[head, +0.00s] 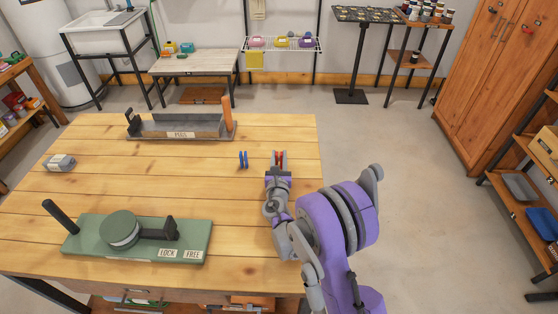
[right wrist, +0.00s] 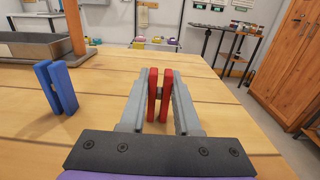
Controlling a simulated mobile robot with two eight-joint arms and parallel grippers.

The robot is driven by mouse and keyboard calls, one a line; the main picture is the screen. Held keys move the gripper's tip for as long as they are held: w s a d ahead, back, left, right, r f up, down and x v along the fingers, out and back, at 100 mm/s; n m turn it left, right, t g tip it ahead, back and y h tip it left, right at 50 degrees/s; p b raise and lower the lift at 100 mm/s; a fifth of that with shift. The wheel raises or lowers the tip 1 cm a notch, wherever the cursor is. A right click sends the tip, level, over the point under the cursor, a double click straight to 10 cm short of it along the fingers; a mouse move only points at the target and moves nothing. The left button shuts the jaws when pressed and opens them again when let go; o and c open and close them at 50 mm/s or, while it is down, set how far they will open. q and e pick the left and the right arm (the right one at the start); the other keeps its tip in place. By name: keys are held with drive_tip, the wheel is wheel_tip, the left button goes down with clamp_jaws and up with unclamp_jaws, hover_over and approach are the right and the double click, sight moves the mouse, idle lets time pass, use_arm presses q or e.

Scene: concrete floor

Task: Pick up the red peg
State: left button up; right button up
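The red peg (right wrist: 153,95), two upright red slabs side by side, stands between the fingers of my right gripper (right wrist: 160,100) in the right wrist view. A grey finger lies close along each outer side and appears to press on it. In the head view the red peg (head: 280,157) shows as a small red patch between the fingertips of my right gripper (head: 279,160), near the table's right edge. I cannot tell whether it is clear of the tabletop. My left gripper is not in view.
A blue peg (head: 243,160) stands just left of the red one. A grey tray (head: 180,130) with an orange post stands at the back of the wooden table (head: 110,180). A green lever fixture (head: 200,235) is at the front, a grey block (head: 60,162) at the left. The table's middle is bare.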

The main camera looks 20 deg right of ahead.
clamp_jaws()
drive_tip(key=shift+r, duration=0.1)
